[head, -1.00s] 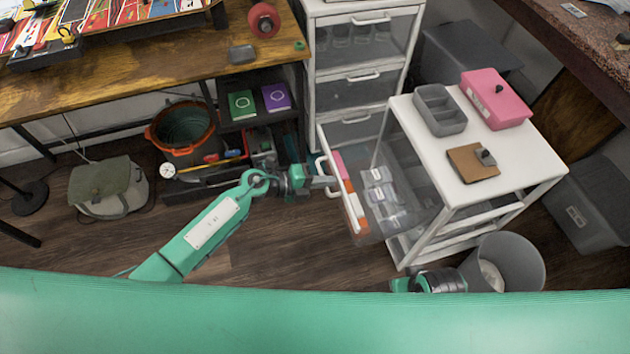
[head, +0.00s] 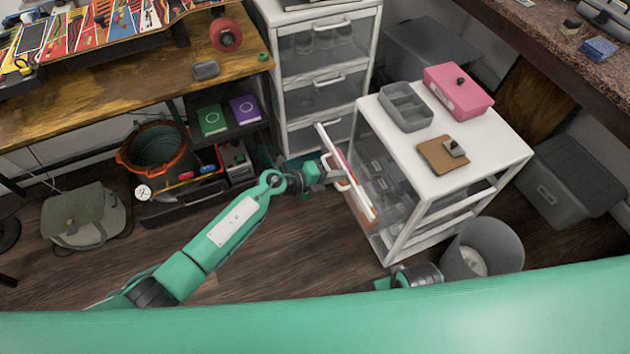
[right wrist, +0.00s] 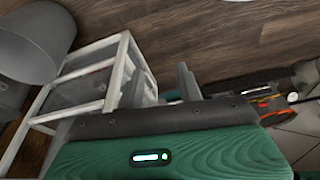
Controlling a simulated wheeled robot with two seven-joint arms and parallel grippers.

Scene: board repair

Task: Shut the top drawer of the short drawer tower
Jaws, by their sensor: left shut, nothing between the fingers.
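The short drawer tower (head: 490,150) is a white frame with a white top, right of centre in the head view. Its top drawer (head: 349,178) is partly open and sticks out to the left, with a white front, a handle and small contents inside. My left gripper (head: 332,174) is shut and empty, at the drawer front beside the handle; it looks to be touching, but exact contact is hard to tell. My right gripper (right wrist: 161,82) is open and empty in the right wrist view, low beside the tower frame (right wrist: 118,85); in the head view its fingers are hidden.
A grey organizer (head: 405,107), a pink box (head: 458,90) and a brown clipboard (head: 440,156) lie on the tower's top. A grey bin (head: 483,247) stands by its near side. A taller drawer tower (head: 322,90) stands behind. The floor (head: 290,250) left of the tower is clear.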

